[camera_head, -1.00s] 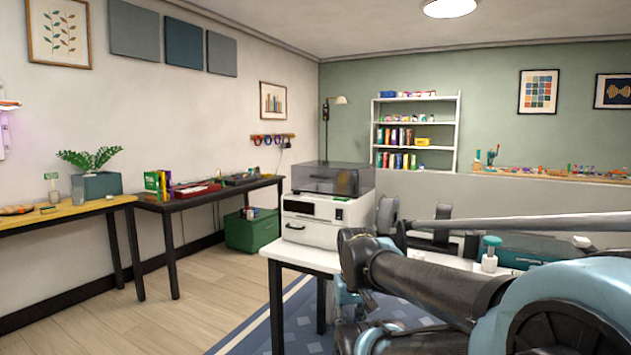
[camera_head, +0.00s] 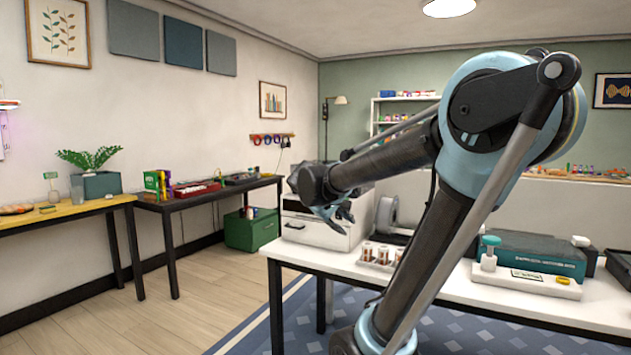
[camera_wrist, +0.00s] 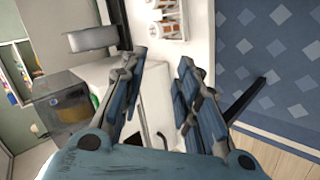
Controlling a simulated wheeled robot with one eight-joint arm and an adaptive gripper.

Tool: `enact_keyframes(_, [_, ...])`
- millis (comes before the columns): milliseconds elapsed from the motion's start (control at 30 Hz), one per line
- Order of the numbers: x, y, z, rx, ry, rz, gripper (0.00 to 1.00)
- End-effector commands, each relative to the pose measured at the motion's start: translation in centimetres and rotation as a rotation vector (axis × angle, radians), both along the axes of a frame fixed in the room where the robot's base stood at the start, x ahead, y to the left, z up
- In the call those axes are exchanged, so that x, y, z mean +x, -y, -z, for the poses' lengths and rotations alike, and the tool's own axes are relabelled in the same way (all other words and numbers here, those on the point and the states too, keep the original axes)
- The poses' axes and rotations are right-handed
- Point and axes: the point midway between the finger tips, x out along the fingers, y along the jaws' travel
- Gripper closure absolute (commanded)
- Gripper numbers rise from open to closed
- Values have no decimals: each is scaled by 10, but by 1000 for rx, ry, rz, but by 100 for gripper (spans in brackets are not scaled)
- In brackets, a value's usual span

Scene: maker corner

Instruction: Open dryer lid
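The dryer, a white box (camera_head: 300,231), stands on the left end of the white table, with its front facing the room. Its smoky see-through lid is hidden behind my arm in the head view; the lid (camera_wrist: 62,112) shows at the left in the wrist view and looks closed. My gripper (camera_head: 337,213) hangs in front of the dryer in the head view. In the wrist view my gripper (camera_wrist: 163,62) has its two fingers spread, with nothing between them. The fingers are apart from the lid; whether they touch the white body I cannot tell.
A grey spool-like roll (camera_head: 387,211) stands right of the dryer. A small rack of jars (camera_head: 376,257) is at the table's front edge. A dark teal case (camera_head: 535,252) and a white tray (camera_head: 527,284) lie farther right. Open floor (camera_head: 205,300) lies to the left.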

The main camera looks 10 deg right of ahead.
Motion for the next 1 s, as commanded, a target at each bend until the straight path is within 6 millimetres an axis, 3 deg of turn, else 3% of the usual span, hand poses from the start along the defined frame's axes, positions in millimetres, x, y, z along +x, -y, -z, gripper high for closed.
enact_keyframes(100, [50,-24,-35,-123,53,-77,70])
enact_keyframes(300, [121,-75,-87,-322,149,-196,70])
enact_keyframes(433, [152,-108,-112,-420,199,-254,70])
enact_keyframes(600, [174,-135,-130,-494,241,-297,70])
enact_keyframes(767, [182,-139,-133,-515,251,-305,70])
enact_keyframes(1000, [206,-119,-127,-513,250,-302,70])
